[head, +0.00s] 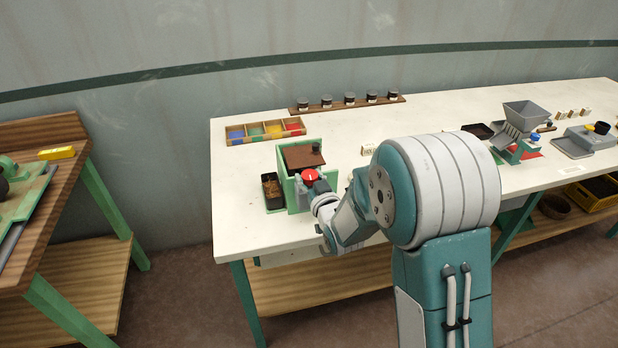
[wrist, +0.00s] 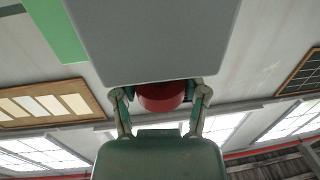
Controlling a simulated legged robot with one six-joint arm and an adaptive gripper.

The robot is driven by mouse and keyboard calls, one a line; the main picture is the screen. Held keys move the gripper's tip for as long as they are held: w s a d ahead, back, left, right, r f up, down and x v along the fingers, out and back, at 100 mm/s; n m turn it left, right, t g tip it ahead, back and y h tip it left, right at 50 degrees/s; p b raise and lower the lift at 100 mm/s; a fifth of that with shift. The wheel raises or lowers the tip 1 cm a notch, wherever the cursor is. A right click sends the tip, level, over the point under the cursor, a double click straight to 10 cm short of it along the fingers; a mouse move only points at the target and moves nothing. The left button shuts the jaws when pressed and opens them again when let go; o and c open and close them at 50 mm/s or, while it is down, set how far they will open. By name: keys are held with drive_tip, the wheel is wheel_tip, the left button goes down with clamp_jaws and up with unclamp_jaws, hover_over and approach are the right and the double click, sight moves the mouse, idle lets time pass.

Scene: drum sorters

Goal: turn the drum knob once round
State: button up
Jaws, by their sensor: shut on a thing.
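The drum sorter is a green box (head: 297,195) with a brown top (head: 300,155) on the white table in the head view. Its red knob (head: 309,176) is on the side near my arm, and the knob also shows in the wrist view (wrist: 161,98). My gripper (wrist: 160,93) has one finger on each side of the red knob and is shut on it. In the head view my gripper (head: 314,184) is small and partly hidden by my wrist. How far the knob is turned cannot be told.
A dark bin (head: 272,190) with brown bits stands left of the sorter. A divided wooden tray (head: 265,131) of coloured contents lies behind, with a rack of dark jars (head: 348,103) farther back. A grey hopper machine (head: 522,118) stands at the right.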

drive_tip(key=m+h, duration=0.2)
drive_tip(key=h, duration=0.1)
drive_tip(key=m+t+h, duration=0.1)
drive_tip(key=h, duration=0.1)
drive_tip(key=shift+a+r+m+h, duration=0.1)
drive_tip(key=shift+m+h, duration=0.3)
drive_tip(key=m+h, duration=0.2)
drive_tip(key=h, duration=0.1)
drive_tip(key=m+h, duration=0.2)
drive_tip(key=h, duration=0.1)
drive_tip(key=shift+w, duration=0.1)
drive_tip(key=m+g+h, duration=0.2)
drive_tip(key=h, duration=0.2)
drive_tip(key=m+g+h, duration=0.2)
drive_tip(key=m+h, duration=0.1)
drive_tip(key=shift+m+g+h, duration=0.3)
drive_tip(key=shift+h, duration=0.1)
drive_tip(key=shift+m+g+h, duration=1.4)
drive_tip(key=shift+m+g, duration=0.1)
drive_tip(key=shift+g, duration=0.4)
drive_tip(key=shift+r, duration=0.1)
drive_tip(key=o, duration=1.2)
drive_tip(key=shift+c, duration=0.2)
